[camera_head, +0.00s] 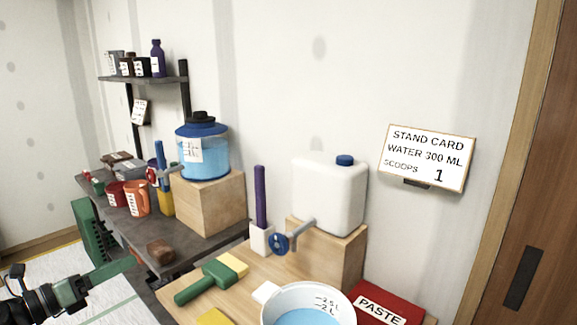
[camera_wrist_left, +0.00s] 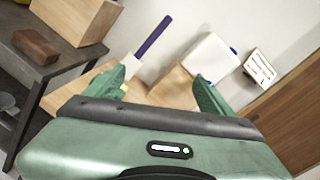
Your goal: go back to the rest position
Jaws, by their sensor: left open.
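My left gripper (camera_head: 112,250) is at the lower left of the head view, beside the front of the dark bench. Its green fingers are apart with nothing between them. The left wrist view also shows the gripper (camera_wrist_left: 160,80) open and empty, with the wooden table beyond it. My right gripper is in neither view.
A dark bench (camera_head: 190,252) holds a blue-lidded water tank (camera_head: 203,150), cups and a brown block (camera_head: 160,251). A wooden table (camera_head: 220,308) holds a green brush (camera_head: 208,282), a white jug (camera_head: 330,193), a bucket (camera_head: 308,300) and a red paste packet (camera_head: 385,307).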

